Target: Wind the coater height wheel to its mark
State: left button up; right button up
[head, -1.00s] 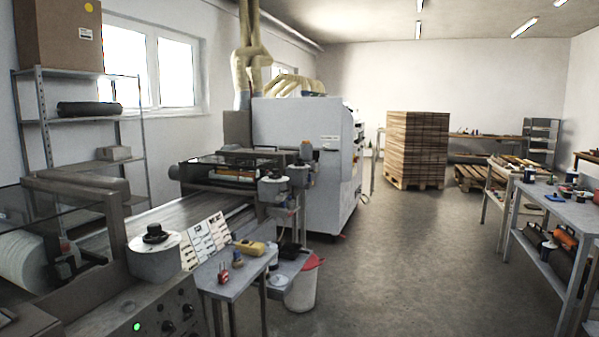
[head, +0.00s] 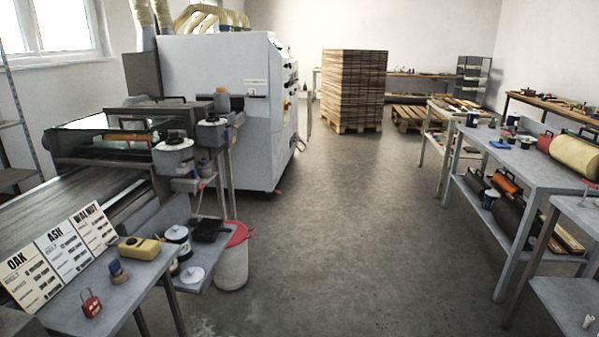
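The coating machine (head: 125,122) stands at the left, with a dark see-through cover over its rollers. Round grey housings with dark tops sit at its near corner, one at the front (head: 174,156) and one farther back (head: 211,131). I cannot tell which part is the height wheel, and no mark can be made out. A belt conveyor (head: 75,205) runs from the machine toward the lower left. Neither of my grippers is in view.
A small table (head: 118,290) at lower left holds OAK, ASH and WALNUT cards (head: 62,256), a red padlock (head: 91,303) and a yellow device (head: 139,247). A red-lidded bin (head: 232,262) stands beside it. Workbenches (head: 530,165) line the right. The middle floor is clear.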

aim_at(212, 114)
jog(key=i, duration=1.05)
jog(key=i+l+u, duration=0.1)
jog(key=i, duration=1)
